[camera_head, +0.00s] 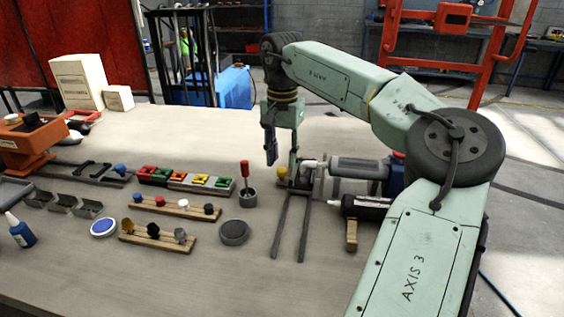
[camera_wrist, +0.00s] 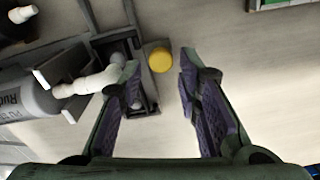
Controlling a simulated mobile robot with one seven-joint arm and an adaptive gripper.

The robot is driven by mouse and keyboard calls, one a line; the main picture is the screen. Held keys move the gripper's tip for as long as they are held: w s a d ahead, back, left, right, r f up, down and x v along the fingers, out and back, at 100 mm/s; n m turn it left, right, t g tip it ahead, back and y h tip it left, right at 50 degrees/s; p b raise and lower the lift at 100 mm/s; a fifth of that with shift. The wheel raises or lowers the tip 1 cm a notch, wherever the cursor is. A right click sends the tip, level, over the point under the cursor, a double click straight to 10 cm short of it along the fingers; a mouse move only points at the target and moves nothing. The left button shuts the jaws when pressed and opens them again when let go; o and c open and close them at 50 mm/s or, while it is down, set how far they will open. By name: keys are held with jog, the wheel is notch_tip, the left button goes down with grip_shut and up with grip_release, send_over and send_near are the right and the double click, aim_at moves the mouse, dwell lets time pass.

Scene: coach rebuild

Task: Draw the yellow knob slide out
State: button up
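The yellow knob (camera_wrist: 159,60) shows as a round disc in the wrist view, at the end of a dark slide (camera_wrist: 146,98). In the head view the knob (camera_head: 282,172) is small, at the foot of an upright dark fixture (camera_head: 293,165) at the back ends of two dark rails (camera_head: 290,222). My gripper (camera_head: 271,160) points down just above and left of the knob. In the wrist view my gripper (camera_wrist: 160,66) is open, with the knob showing between its fingertips and nothing held. I cannot tell the height gap.
A grey cylinder (camera_head: 357,167) with a white nozzle lies right of the fixture, close to it. Coloured clips (camera_head: 200,180) and knobbed racks (camera_head: 157,235) lie further left. The front middle tabletop is mostly clear.

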jog(key=shift+f, duration=1.45)
grip_shut()
